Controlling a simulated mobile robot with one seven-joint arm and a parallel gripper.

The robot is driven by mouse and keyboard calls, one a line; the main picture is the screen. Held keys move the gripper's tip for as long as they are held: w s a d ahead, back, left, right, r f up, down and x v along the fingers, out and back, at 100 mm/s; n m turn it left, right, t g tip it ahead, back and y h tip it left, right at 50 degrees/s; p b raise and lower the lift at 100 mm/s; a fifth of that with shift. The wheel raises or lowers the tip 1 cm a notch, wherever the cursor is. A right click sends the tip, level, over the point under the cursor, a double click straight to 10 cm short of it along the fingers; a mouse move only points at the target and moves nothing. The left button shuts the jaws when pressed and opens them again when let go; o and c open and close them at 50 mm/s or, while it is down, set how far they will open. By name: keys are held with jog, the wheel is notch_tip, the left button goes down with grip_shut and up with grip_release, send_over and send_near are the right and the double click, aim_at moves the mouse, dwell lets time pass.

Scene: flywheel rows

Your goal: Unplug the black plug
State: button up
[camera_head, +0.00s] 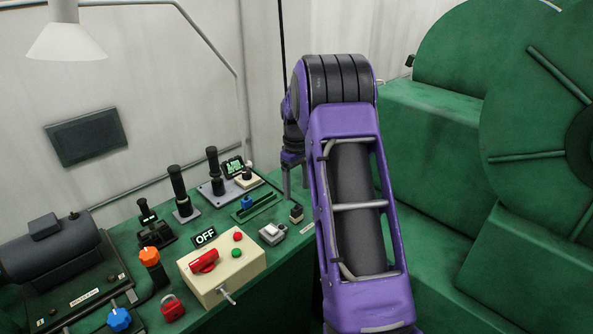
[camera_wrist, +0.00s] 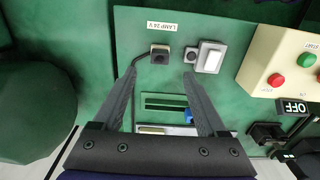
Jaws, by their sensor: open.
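The black plug (camera_wrist: 160,54) sits in a socket on the green panel, under a "LAMP 24 V" label (camera_wrist: 160,27). Its dark cable bends away to the left, close to my left finger. In the head view the plug (camera_head: 296,213) is small, near the desk's right edge. My gripper (camera_wrist: 160,76) is open and empty. Its two fingers point toward the plug, one to each side and apart from it in the picture. In the head view my gripper (camera_head: 294,187) hangs above the plug, partly hidden by my arm.
A white rocker switch (camera_wrist: 211,56) is just right of the plug. A beige box (camera_head: 222,266) with buttons and a red switch, an OFF sign (camera_head: 205,237), and black levers (camera_head: 179,190) stand to the left. Green machinery (camera_head: 430,150) is on the right.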

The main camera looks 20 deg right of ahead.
aim_at(296, 208)
notch_tip(296, 208, down, 8)
jog(key=shift+r, duration=0.25)
grip_shut()
jog(key=c, duration=0.8)
grip_release()
grip_shut()
jog(key=shift+r+p, duration=0.3)
jog(key=shift+r, duration=0.5)
jog(key=shift+r+p, duration=0.75)
jog(key=shift+r, duration=0.55)
